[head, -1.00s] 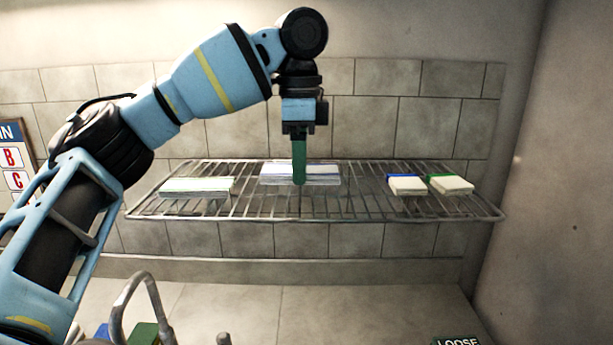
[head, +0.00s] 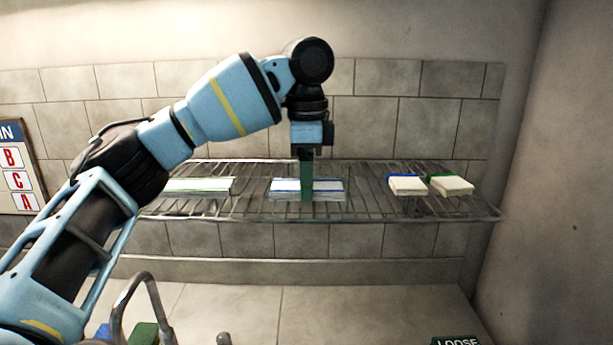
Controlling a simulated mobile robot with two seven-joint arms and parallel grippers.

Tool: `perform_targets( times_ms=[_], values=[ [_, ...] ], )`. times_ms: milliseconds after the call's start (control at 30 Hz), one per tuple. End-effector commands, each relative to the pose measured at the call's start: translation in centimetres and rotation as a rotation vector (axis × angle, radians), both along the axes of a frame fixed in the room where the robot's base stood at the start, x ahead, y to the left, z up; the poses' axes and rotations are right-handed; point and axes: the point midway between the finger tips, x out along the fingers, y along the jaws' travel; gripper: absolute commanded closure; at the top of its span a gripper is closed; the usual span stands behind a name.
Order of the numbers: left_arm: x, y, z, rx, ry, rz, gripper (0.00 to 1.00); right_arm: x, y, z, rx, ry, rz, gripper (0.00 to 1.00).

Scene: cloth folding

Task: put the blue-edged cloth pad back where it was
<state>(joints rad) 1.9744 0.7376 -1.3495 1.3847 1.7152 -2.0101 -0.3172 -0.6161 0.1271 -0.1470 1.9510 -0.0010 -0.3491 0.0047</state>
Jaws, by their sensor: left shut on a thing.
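A white cloth pad with a blue edge (head: 325,189) is at the middle of the wire rack (head: 364,213). My left gripper (head: 306,188) comes down from above and is shut on this pad; its green finger crosses the pad's front. The pad looks level and is at or just above the rack's wires; I cannot tell whether it touches them. A smaller, thicker folded cloth with a blue edge (head: 407,187) lies to the right on the rack. My right gripper is not in view.
A green-edged pad (head: 202,185) lies on the rack's left, partly behind my arm. A folded green-edged cloth (head: 452,186) lies at the right. A lettered board (head: 20,170) is at the far left. Bare rack lies between the held pad and the right-hand cloths.

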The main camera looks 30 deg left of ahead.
Motion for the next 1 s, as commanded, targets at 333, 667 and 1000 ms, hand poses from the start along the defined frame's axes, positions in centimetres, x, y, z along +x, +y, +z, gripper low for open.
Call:
perform_targets(
  times_ms=[333,667,1000],
  values=[
    [0.0,0.0,-0.3,0.001,0.001,0.001,0.27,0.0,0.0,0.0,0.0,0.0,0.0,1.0],
    [0.0,0.0,-0.2,0.0,0.0,0.0,0.24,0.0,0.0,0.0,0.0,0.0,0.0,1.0],
    [0.0,-0.1,3.5,0.003,-0.004,0.0,0.24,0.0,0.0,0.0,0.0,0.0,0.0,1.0]
  ],
)
